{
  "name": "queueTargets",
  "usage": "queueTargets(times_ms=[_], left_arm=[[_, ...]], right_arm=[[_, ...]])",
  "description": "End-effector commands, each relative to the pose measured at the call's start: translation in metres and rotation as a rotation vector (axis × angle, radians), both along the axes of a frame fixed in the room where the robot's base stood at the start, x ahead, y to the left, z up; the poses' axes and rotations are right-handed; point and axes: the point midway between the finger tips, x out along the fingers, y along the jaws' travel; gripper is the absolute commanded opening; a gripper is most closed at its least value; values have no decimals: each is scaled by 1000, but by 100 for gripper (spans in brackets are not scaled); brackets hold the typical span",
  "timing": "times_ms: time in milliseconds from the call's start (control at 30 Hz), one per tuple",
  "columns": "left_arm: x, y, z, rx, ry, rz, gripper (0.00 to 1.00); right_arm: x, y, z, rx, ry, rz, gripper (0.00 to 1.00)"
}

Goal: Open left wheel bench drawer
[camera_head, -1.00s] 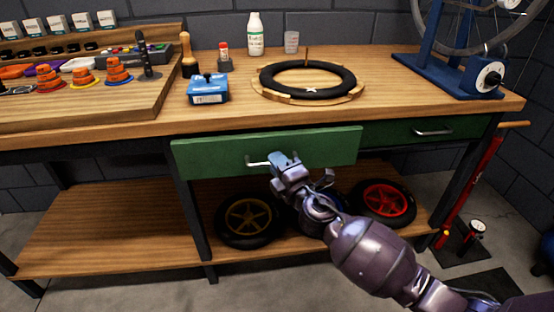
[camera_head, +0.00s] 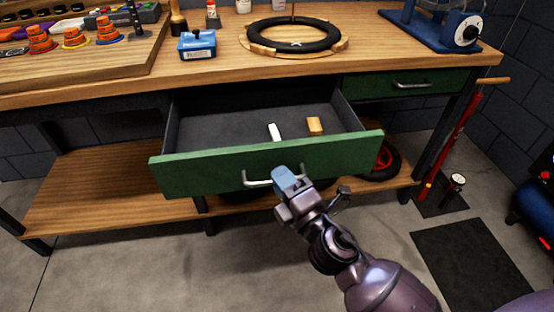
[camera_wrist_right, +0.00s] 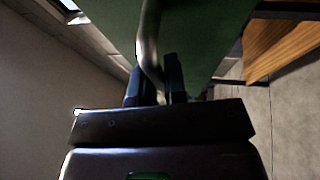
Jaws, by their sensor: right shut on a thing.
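The left wheel bench drawer has a green front (camera_head: 210,172) and is pulled well out from under the bench top in the head view. Inside its dark tray lie a white piece (camera_head: 274,132) and a yellow-tan block (camera_head: 315,126). My right gripper (camera_head: 288,180) is at the right part of the silver bar handle (camera_head: 257,183). In the right wrist view the two dark fingers (camera_wrist_right: 155,85) are shut on the handle (camera_wrist_right: 149,45), with the green front behind it. My left gripper is not in view.
The right green drawer (camera_head: 400,84) is shut. A blue box (camera_head: 197,44) and a black tire on a wooden ring (camera_head: 293,34) are on the bench top. A red floor pump (camera_head: 458,140) stands at the right. The floor in front is clear.

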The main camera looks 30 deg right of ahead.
Motion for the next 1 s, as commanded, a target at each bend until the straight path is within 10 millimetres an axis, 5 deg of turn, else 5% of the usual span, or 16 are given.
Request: queueTargets(times_ms=[200, 667, 700, 833, 1000], left_arm=[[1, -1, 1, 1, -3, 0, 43], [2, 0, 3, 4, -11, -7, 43], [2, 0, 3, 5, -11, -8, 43], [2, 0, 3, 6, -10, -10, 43], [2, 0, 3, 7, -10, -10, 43]], right_arm=[[-18, 6, -1, 1, 1, 1, 0], [-22, 7, 0, 0, 0, 2, 0], [-22, 7, 0, 0, 0, 2, 17], [-22, 7, 0, 0, 0, 1, 37], [-22, 7, 0, 0, 0, 1, 37]])
